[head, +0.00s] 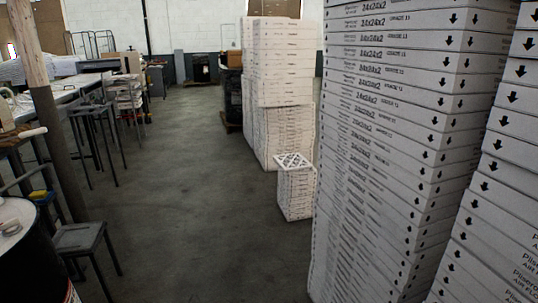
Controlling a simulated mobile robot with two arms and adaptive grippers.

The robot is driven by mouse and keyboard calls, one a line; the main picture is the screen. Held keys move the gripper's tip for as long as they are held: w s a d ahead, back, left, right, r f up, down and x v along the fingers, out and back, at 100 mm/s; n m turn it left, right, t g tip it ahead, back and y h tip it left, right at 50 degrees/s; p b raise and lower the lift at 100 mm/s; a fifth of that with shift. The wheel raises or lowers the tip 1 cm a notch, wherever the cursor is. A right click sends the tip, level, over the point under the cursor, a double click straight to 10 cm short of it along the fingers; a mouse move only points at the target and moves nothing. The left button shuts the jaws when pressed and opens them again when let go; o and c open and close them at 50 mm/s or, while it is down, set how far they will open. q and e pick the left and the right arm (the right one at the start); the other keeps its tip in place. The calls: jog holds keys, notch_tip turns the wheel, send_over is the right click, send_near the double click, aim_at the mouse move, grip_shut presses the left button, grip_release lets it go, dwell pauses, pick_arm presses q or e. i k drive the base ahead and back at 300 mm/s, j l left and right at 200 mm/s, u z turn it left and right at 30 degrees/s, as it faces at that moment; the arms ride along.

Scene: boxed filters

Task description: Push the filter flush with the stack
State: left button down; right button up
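A tall stack of white boxed filters (385,150) stands close on the right, printed with 24x24x2 and black arrows. A second tall stack (500,200) stands at the right edge. A short stack of small filters (296,195) stands on the floor near the middle, and its top filter (293,160) shows a white lattice face and looks slightly askew. More white stacks (280,80) stand behind it. Which filter the task means I cannot tell. Neither of my grippers is in view.
The grey concrete floor (190,200) is clear down the middle. On the left are a dark drum (30,265), a low stool (80,237), a wooden post (35,60), stools and long work tables (65,90).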

aim_at(293, 163)
jog(key=i+j+u, duration=0.25)
jog(key=i, duration=0.85)
jog(key=i+u, duration=0.3)
jog(key=i, duration=0.8)
